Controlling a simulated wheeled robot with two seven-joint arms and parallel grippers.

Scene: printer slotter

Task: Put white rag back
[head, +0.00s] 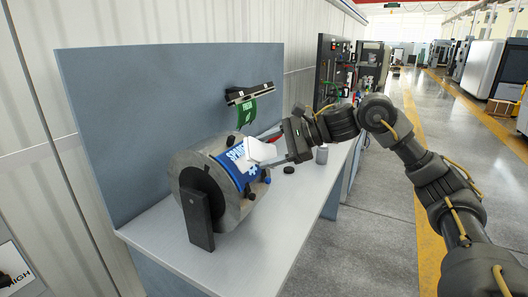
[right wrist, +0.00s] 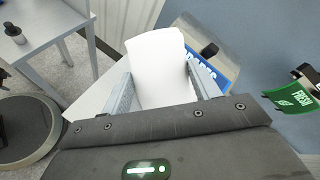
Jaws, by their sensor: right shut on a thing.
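The white rag (head: 260,150) is held in my right gripper (head: 279,157), just in front of the blue-labelled drum. In the right wrist view the rag (right wrist: 160,62) stands up between the two fingers of my right gripper (right wrist: 158,88), which is shut on it. Behind it the blue label (right wrist: 204,74) on the drum is partly hidden by the rag. I cannot tell whether the rag touches the drum. My left gripper is in neither view.
The grey drum (head: 178,160) with a dark end and bracket stands on the light workbench (head: 262,245). A green "FRESH" cloth (head: 246,112) hangs from a black rack (head: 250,92) on the blue-grey back panel (head: 130,110). A small grey can (head: 321,155) and black cap (head: 289,170) sit to the right.

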